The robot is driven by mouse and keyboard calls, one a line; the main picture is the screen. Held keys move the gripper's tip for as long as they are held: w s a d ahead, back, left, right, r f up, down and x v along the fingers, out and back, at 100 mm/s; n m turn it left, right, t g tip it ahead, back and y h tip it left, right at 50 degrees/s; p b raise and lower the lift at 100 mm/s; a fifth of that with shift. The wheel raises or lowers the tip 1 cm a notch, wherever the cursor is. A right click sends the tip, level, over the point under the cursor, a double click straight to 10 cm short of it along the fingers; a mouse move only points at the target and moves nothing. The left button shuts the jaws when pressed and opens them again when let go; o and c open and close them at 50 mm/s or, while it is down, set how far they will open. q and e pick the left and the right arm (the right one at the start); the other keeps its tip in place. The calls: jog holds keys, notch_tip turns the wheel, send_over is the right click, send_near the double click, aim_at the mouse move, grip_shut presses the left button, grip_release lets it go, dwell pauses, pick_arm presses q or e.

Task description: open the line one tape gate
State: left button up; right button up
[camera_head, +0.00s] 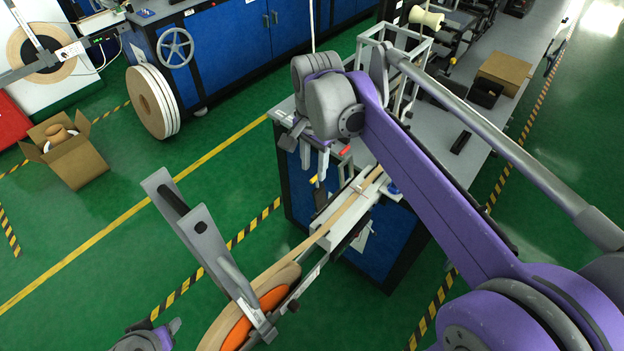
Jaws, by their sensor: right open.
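A tan tape (324,229) runs from a reel with an orange core (246,330) up to the right, along a metal guide at the end of a blue cabinet (302,188). A small bracket (358,189) sits across the tape on this guide; I cannot tell for sure if it is the line one tape gate, or its state. My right gripper (314,168) is open, its fingers pointing down, above and left of the guide and apart from the tape. My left gripper (172,330) shows only in part at the bottom left; its jaws cannot be made out.
A tilted grey arm (200,240) stands over the reel. A small red part (345,150) and a metal frame (408,62) are on the bench behind my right gripper. A cardboard box (72,160) and a large white-sided roll (152,102) stand on the green floor, which is open at left.

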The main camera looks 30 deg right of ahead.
aim_at(313, 178)
jog(key=shift+w+f, duration=0.1)
jog(key=shift+f, duration=2.7)
grip_shut()
jog(key=shift+r, duration=0.1)
